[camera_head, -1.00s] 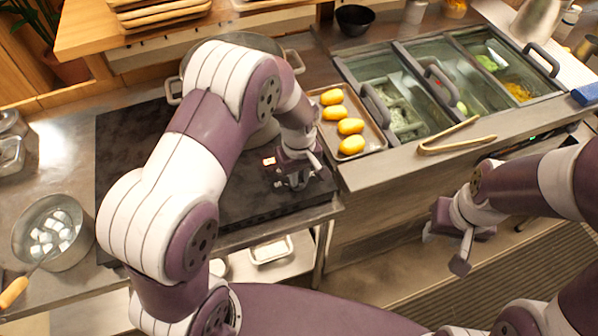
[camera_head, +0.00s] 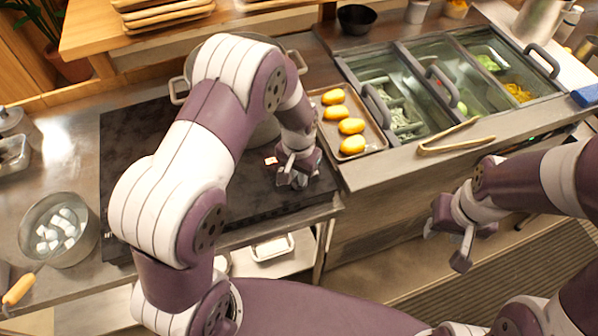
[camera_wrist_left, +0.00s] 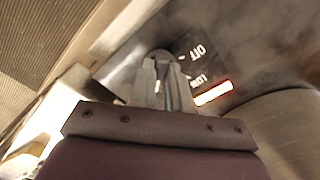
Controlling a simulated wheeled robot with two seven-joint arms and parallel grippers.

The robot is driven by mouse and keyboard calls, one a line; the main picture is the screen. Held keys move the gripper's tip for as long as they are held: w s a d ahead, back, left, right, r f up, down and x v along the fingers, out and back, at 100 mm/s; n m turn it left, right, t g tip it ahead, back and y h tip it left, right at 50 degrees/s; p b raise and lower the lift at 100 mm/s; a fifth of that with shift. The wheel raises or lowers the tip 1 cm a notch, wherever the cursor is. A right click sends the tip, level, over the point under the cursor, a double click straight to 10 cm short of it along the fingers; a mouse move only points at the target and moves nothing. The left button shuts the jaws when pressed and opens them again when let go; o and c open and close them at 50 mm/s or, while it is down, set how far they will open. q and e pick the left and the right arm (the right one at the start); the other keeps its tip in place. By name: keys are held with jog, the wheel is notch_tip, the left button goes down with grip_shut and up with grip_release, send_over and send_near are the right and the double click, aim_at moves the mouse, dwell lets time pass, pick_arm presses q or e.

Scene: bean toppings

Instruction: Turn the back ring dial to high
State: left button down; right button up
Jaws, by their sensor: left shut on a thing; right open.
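My left gripper (camera_head: 293,180) is at the right part of the black cooktop (camera_head: 135,165), near its front edge. In the left wrist view its fingers (camera_wrist_left: 160,84) are shut on a small grey dial (camera_wrist_left: 159,55), mostly hidden between them. Beside the dial, the panel (camera_wrist_left: 190,45) reads "OFF" and what looks like "LOW", with a glowing red-white light (camera_wrist_left: 213,94). I cannot tell which mark the dial points to, nor see a "high" mark. My right gripper (camera_head: 452,240) is open and empty in front of the counter, at the right.
A large pot (camera_head: 180,88) stands on the cooktop behind my left arm. A tray (camera_head: 381,146) of yellow potato-like items lies right of the cooktop, with tongs (camera_head: 448,147) and lidded topping bins (camera_head: 420,75) beyond. A metal bowl (camera_head: 88,245) with white pieces sits at the left.

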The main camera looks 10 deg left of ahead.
pick_arm(q)
jog(key=shift+w+r+m, duration=0.1)
jog(key=shift+m, duration=1.5)
jog(key=c, duration=1.1)
grip_release()
jog(key=shift+r, duration=0.4)
notch_tip(320, 180, up, 12)
jog(key=shift+a+f+b, duration=0.1)
jog(key=shift+b, duration=0.75)
